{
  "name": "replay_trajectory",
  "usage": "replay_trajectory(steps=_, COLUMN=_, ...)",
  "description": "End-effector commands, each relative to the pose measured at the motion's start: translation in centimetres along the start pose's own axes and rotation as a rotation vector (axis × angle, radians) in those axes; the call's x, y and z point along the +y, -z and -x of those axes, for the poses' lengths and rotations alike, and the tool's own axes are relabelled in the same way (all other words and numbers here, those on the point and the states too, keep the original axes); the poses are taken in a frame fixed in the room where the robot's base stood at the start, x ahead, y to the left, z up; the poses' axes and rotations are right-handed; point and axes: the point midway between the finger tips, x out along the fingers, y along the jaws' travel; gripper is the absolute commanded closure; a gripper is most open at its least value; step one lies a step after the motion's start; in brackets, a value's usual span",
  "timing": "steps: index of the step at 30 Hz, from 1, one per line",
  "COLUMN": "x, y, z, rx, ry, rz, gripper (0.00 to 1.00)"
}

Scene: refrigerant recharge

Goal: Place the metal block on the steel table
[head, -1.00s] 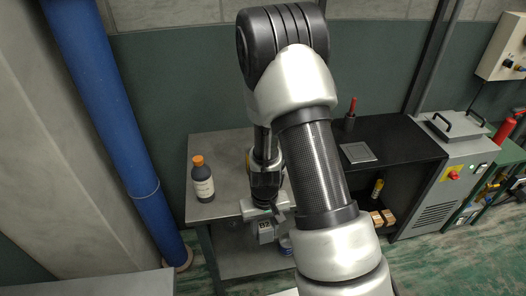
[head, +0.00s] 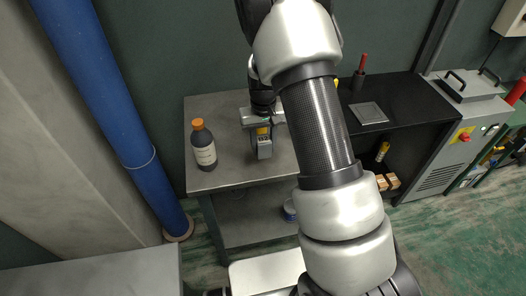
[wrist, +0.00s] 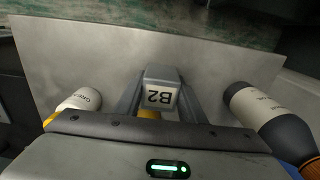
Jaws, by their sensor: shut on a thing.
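The metal block (head: 264,150) is a small grey block with a white "B2" label, and it also shows in the wrist view (wrist: 161,90). My gripper (head: 262,136) is shut on it, one finger on each side, pointing down. In the wrist view my gripper (wrist: 160,103) has the block between its fingertips. The block is over the steel table (head: 235,178), inside its edges; I cannot tell whether its underside touches the top.
A dark bottle (head: 204,147) with an orange cap stands on the table left of the block. A black bench (head: 400,115) with a grey plate (head: 368,113) adjoins on the right. The table front is clear.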

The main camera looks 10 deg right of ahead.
Motion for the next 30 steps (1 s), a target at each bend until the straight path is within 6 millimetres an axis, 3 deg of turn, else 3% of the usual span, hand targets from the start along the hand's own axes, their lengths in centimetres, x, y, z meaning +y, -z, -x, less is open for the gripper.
replay_trajectory(steps=12, x=0.1, y=0.1, z=-3.8, rx=0.004, ry=-0.001, rz=0.000, gripper=1.00)
replay_trajectory(steps=23, x=0.0, y=0.2, z=-4.2, rx=0.005, ry=0.000, rz=0.000, gripper=1.00)
replay_trajectory(steps=24, x=0.0, y=0.1, z=-4.2, rx=0.003, ry=0.000, rz=0.000, gripper=0.59)
replay_trajectory(steps=27, x=0.0, y=0.0, z=-4.2, rx=0.002, ry=0.000, rz=0.000, gripper=0.45)
replay_trajectory(steps=30, x=0.0, y=0.0, z=-4.2, rx=0.002, ry=0.000, rz=0.000, gripper=0.45)
